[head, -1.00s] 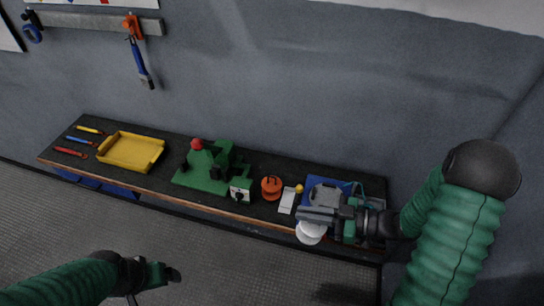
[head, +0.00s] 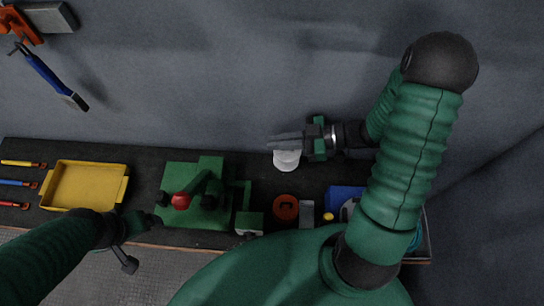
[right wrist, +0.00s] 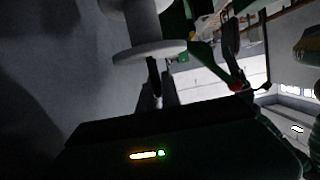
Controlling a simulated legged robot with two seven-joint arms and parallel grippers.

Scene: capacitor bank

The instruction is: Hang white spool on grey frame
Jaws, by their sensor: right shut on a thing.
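The white spool (head: 287,159) is in my right gripper (head: 284,141), which is shut on it over the back of the bench, near the wall. In the right wrist view the spool (right wrist: 150,52) shows a round flange at the fingertips, its upper part cut off by the picture edge. My left gripper (head: 136,243) is open and empty in front of the bench, below the yellow tray. No grey frame is clear to me; a grey rail (head: 50,17) is on the wall at the upper left.
The dark bench (head: 135,165) carries a yellow tray (head: 60,186), a green machine with a red knob (head: 181,201), an orange round part (head: 285,208), a pale block (head: 306,213) and a blue item (head: 342,196). The wall behind the spool is bare.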

